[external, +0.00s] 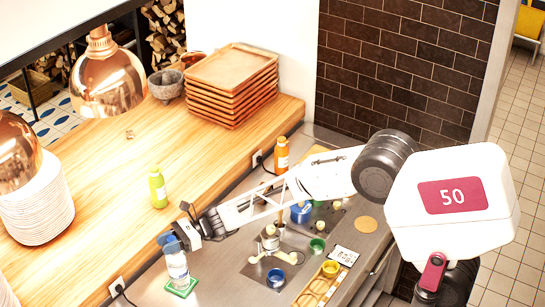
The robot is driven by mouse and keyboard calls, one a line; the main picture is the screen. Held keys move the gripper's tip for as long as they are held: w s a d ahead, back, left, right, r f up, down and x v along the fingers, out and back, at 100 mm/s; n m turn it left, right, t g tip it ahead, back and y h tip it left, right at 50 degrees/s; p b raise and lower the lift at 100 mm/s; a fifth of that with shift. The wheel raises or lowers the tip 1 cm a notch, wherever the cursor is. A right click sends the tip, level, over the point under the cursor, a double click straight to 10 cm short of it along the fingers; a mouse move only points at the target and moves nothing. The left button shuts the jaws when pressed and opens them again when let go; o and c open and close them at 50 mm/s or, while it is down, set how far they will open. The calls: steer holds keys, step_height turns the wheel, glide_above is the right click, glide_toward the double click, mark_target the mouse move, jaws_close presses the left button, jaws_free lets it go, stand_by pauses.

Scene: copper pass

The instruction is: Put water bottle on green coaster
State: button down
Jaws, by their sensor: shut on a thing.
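The clear water bottle (177,267) with a pale label is upright at the lower left of the external view. My gripper (171,241) is shut on its upper part, and the blue fingers hide the bottle's top. The green coaster (183,290) lies on the steel counter directly below the bottle. The bottle's base is over the coaster and appears to meet it; I cannot tell whether it bears its full weight there.
Stacked trays (232,85), stacked plates (37,208) and copper lamps (108,82) are farther off. Small bowls, including a blue one (276,278), and a wooden holder (318,290) occupy the counter to the right.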

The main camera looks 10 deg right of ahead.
steer(key=c, duration=0.8)
jaws_free()
steer(key=shift+r, duration=0.1)
steer(key=shift+v, duration=6.05)
